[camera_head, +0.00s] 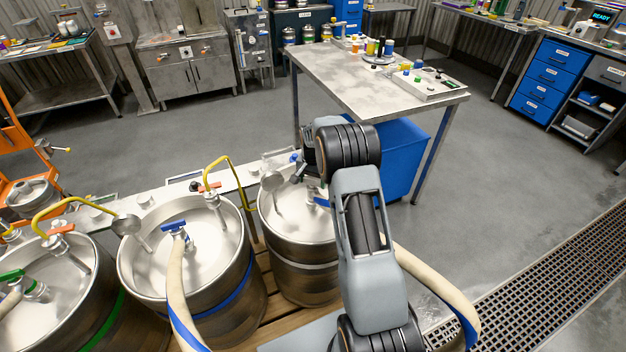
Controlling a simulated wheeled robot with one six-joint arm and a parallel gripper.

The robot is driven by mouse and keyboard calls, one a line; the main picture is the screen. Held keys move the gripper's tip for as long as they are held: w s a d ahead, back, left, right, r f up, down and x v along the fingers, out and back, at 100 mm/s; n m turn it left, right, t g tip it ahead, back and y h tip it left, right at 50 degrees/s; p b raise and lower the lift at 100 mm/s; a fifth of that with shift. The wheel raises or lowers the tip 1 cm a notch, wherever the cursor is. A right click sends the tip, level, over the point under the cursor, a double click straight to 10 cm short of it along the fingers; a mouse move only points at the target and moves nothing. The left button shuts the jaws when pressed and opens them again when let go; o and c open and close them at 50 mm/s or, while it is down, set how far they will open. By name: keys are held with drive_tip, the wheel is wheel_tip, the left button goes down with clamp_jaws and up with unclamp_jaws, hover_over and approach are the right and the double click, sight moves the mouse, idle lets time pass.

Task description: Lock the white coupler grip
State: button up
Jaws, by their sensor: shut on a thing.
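My gripper (301,166) is over the far rim of the right keg (298,253), partly hidden by my own wrist. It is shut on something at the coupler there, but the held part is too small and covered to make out. I cannot pick out a white grip. A small blue part (294,158) shows beside the fingers. The middle keg (190,262) carries a coupler with a blue grip (173,225) and one with an orange grip (209,187). The left keg (60,290) has orange (61,230) and green (12,275) grips.
A striped beige hose (178,285) rises from the middle keg, and another hose (436,276) curves right behind my arm. Yellow bent pipes (229,163) stand above the kegs. A steel table (352,84) with a blue bin (402,160) stands beyond.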

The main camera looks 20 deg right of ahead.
sight(313, 180)
drive_tip(key=o, duration=0.9)
wheel_tip(313, 180, up, 14)
drive_tip(key=shift+f, duration=0.1)
drive_tip(key=shift+c, duration=0.3)
